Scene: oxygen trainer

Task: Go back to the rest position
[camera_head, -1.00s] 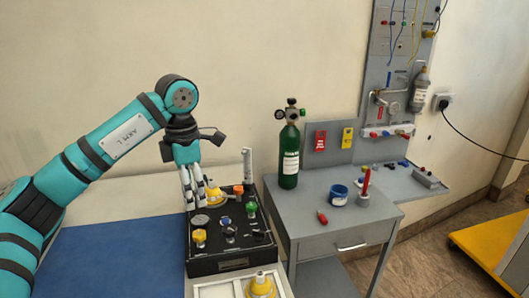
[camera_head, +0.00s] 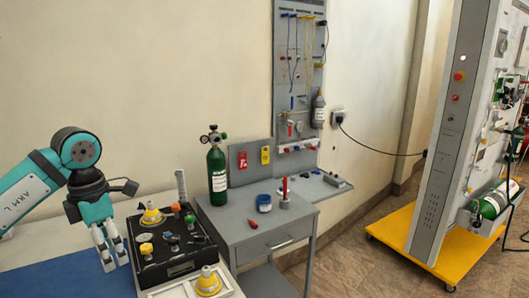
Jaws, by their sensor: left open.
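My left gripper (camera_head: 111,262) is at the lower left, fingers pointing down and apart, with nothing seen between them. It hangs over or beside the left edge of a black trainer box (camera_head: 150,279) with several coloured knobs. A yellow cone-shaped part (camera_head: 152,215) sits at the box's back left. My right gripper does not show.
A blue mat (camera_head: 60,280) lies at the lower left. A white tray (camera_head: 160,294) with another yellow part (camera_head: 208,282) stands in front of the box. A grey side table (camera_head: 240,226) holds a green cylinder (camera_head: 217,172). A tall panel unit on a yellow base (camera_head: 440,255) stands right.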

